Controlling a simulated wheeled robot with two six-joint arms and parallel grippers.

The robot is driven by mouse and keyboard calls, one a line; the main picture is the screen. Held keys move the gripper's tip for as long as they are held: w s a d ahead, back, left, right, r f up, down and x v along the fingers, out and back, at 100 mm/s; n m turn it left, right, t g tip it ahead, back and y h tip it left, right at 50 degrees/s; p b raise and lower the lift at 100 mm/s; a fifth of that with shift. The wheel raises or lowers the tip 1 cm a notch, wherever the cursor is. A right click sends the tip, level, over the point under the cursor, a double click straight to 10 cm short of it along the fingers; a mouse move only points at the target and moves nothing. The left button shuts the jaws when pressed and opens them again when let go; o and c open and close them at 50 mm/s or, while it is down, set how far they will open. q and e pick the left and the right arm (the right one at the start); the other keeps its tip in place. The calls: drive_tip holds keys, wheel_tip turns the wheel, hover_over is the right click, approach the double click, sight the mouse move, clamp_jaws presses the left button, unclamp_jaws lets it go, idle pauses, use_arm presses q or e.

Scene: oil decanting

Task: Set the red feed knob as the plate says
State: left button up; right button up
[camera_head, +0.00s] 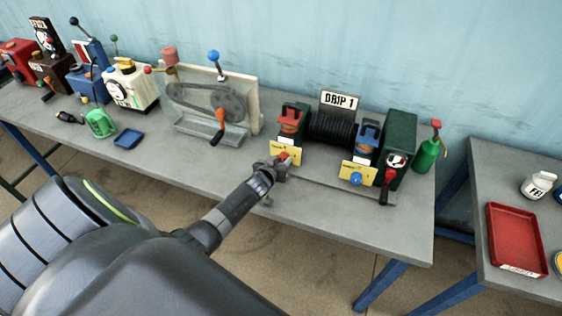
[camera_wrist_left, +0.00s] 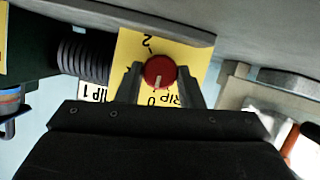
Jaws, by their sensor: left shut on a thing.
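The red feed knob (camera_head: 284,156) sits on the front of the machine at its left end. In the left wrist view the red knob (camera_wrist_left: 161,69) lies on a yellow dial plate (camera_wrist_left: 130,45) with a 2 above it and a 0 below it. Its pale pointer mark points down in that picture, near the 0. My left gripper (camera_head: 277,164) is shut on the knob, with one finger at each side. The sign plate (camera_head: 340,101) on top of the machine reads "DRIP 1". My right gripper is not in view.
A green oil can (camera_head: 427,154) stands beyond. A belt-drive machine (camera_head: 210,100) stands left. A red tray (camera_head: 516,240) lies on the right table.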

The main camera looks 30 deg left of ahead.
use_arm(q)
drive_tip(key=m+y+b, duration=0.1)
drive_tip(key=b, duration=0.1)
drive_tip(key=m+y+b, duration=0.1)
drive_tip(key=b, duration=0.2)
drive_tip(key=shift+d+f+m, duration=0.2)
drive_tip(key=shift+f+m, duration=0.1)
drive_tip(key=shift+m+g+y+b, duration=0.3)
drive_tip(key=shift+m+y+b, duration=0.1)
drive_tip(key=shift+m+b, duration=0.3)
drive_tip(key=m+y+b, duration=0.1)
drive_tip(key=b, duration=0.1)
drive_tip(key=m+y+b, duration=0.1)
drive_tip(key=b, duration=0.1)
drive_tip(key=shift+w+d+f+m, duration=0.1)
drive_tip(key=shift+d+m, duration=0.1)
drive_tip(key=shift+m, duration=0.2)
drive_tip(key=shift+m+y+b, duration=0.7)
drive_tip(key=shift+m+b, duration=0.6)
drive_tip(key=shift+b, duration=0.15)
drive_tip(key=o, duration=0.9)
drive_tip(key=shift+o, duration=0.5)
